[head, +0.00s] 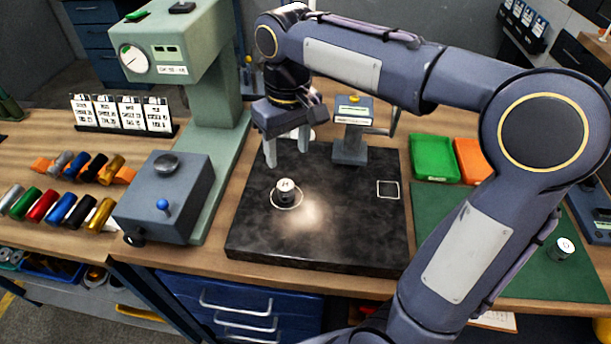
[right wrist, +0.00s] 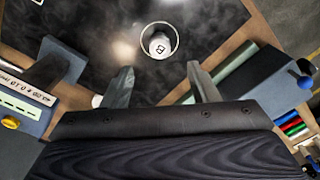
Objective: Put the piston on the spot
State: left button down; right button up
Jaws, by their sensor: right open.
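A small piston-like cylinder (head: 285,187) with a pale, marked top and dark side stands upright inside a white ring (head: 273,199) on the black plate (head: 330,235). The right wrist view shows this cylinder (right wrist: 159,46) within the ring (right wrist: 142,34). A white square outline (head: 388,197) on the plate is empty. A similar cylinder (head: 565,246) stands on the green mat at right. My right gripper (head: 287,150) is open and empty, above the plate and behind the ringed cylinder; its fingers (right wrist: 160,75) are apart from it. My left gripper is not in view.
A tall green-grey gauge stand (head: 215,95) and grey box (head: 168,200) are left of the plate. A small grey device (head: 350,145) stands at its back edge. Green (head: 433,158) and orange (head: 470,160) trays are right. The plate's front is clear.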

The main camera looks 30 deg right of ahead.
jog(key=s+f+m+t+y, duration=0.1)
jog(key=s+f, duration=0.3)
jog(key=s, duration=0.5)
jog(key=s+f+m+t+y, duration=0.2)
jog(key=s+f+t, duration=0.2)
jog(key=s, duration=0.4)
jog(key=shift+s+f, duration=0.3)
jog(key=shift+s, duration=0.05)
